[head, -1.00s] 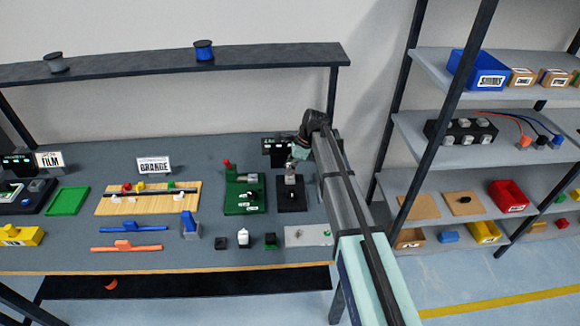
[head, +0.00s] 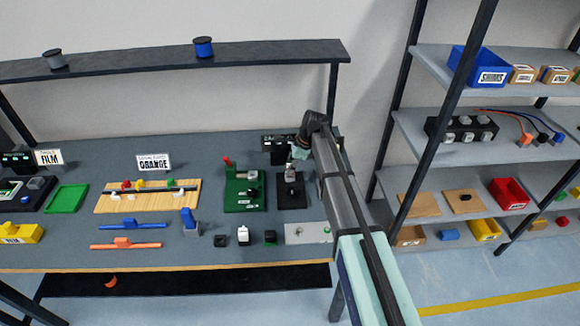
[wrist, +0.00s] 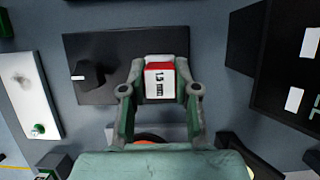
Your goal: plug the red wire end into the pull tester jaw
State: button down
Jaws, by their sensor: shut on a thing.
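In the wrist view my gripper (wrist: 160,88) is shut on a red and white labelled block, which looks like the red wire end (wrist: 159,68). An orange-red curve shows below it, by my palm. The block is over or at one end of a black base plate (wrist: 115,50), seemingly the pull tester. A black raised part (wrist: 91,75) stands on that plate, beside the block. Contact between block and tester cannot be told. In the head view my gripper (head: 299,157) is over the back of the pull tester (head: 291,203), and the held block is hard to make out.
A green-based device (head: 231,205) stands just left of the tester, and a dark display box (head: 275,139) stands behind it. A pale plate (head: 300,237) lies in front. Shelves (head: 405,118) stand to the right.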

jog(key=shift+f, duration=0.5)
jog(key=c, duration=0.8)
grip_release()
jog(key=shift+r, duration=0.1)
jog(key=v, duration=1.2)
